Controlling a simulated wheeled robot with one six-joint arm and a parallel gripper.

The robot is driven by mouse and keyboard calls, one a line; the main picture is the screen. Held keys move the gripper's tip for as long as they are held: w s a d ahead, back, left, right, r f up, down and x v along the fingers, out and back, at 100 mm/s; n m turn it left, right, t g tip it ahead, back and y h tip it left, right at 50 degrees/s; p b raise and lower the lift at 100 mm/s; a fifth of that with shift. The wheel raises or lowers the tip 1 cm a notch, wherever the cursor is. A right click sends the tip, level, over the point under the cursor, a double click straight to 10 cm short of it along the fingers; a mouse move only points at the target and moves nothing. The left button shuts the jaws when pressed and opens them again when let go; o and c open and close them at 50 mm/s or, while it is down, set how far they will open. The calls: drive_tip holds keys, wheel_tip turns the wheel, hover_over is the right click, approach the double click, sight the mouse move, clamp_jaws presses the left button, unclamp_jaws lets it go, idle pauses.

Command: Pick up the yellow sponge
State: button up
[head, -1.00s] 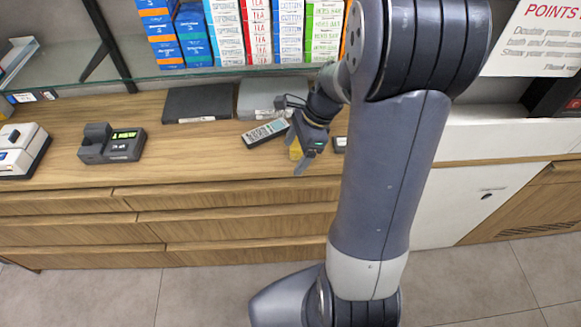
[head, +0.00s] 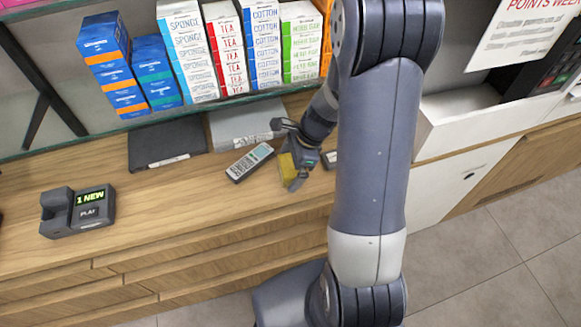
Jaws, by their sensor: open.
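The yellow sponge (head: 285,168) is on the wooden counter (head: 205,210) in the head view, partly hidden by my gripper. My gripper (head: 284,158) is open, with one finger on the far side of the sponge and one on the near side. The sponge appears to lie between the fingers. I cannot tell whether either finger touches it.
A grey handset (head: 250,161) lies just left of the sponge. A dark flat case (head: 165,145) and a grey case (head: 243,127) lie behind. An answering machine (head: 78,212) stands at left. A glass shelf (head: 215,106) with boxes overhangs the counter's back.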

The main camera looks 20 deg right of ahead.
drive_tip(key=c, duration=0.9)
drive_tip(key=shift+r, duration=0.15)
wheel_tip(320, 180, up, 28)
drive_tip(key=shift+f+b, duration=0.1)
drive_tip(key=shift+b, duration=0.2)
